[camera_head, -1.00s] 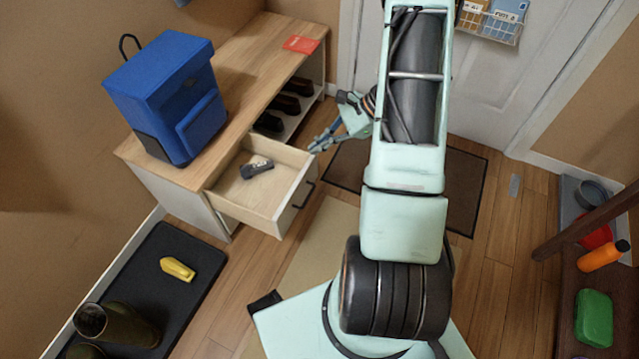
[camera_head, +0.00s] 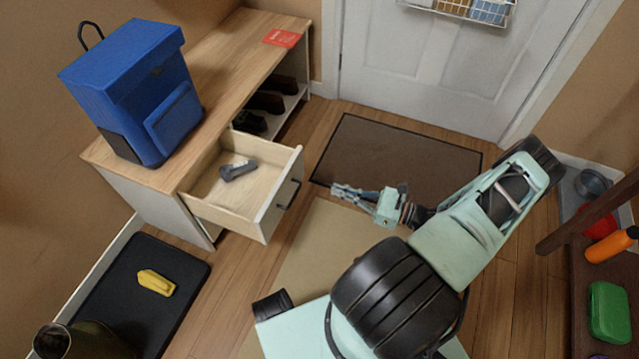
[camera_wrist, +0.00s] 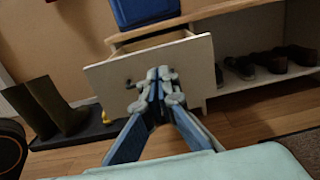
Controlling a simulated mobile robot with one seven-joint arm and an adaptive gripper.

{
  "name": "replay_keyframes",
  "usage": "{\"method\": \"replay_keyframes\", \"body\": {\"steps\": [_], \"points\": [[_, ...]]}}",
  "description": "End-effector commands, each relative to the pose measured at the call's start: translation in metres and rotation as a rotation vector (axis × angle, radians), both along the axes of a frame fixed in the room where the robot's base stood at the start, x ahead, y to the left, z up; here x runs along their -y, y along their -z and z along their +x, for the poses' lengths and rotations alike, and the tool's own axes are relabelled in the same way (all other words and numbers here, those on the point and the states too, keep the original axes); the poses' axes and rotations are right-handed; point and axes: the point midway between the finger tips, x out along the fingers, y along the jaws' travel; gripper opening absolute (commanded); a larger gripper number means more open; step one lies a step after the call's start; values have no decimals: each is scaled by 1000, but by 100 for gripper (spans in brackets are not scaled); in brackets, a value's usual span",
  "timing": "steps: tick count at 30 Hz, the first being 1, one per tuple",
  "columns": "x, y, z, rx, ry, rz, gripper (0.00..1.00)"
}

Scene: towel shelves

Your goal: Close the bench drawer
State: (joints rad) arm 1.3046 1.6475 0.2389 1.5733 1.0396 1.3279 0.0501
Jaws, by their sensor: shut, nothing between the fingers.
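The bench drawer (camera_head: 237,191) is pulled well out from the wooden bench (camera_head: 232,69). Its white front carries a dark handle (camera_head: 289,194), and a dark grey object with a pale label (camera_head: 238,170) lies inside. My gripper (camera_head: 337,188) is shut and empty, to the right of the drawer front and apart from it. In the wrist view the drawer front (camera_wrist: 190,62) faces me, with my closed fingers (camera_wrist: 158,75) in front of its middle. The fingers hide part of the front there.
A blue backpack (camera_head: 140,95) and a red card (camera_head: 282,38) are on the bench top. Dark shoes (camera_head: 265,103) sit on its shelf. A black tray (camera_head: 188,270) with a yellow item (camera_head: 156,282) is at lower left. A brown doormat (camera_head: 395,160) lies by the door.

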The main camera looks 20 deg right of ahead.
Motion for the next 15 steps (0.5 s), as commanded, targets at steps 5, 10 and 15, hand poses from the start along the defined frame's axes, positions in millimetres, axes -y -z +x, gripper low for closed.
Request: {"method": "replay_keyframes", "body": {"steps": [5, 10, 15], "points": [[-23, 1, 21, -1, -5, 1, 0], [-50, 2, 48, -2, -5, 1, 0], [-73, 2, 71, -1, -5, 0, 0]]}}
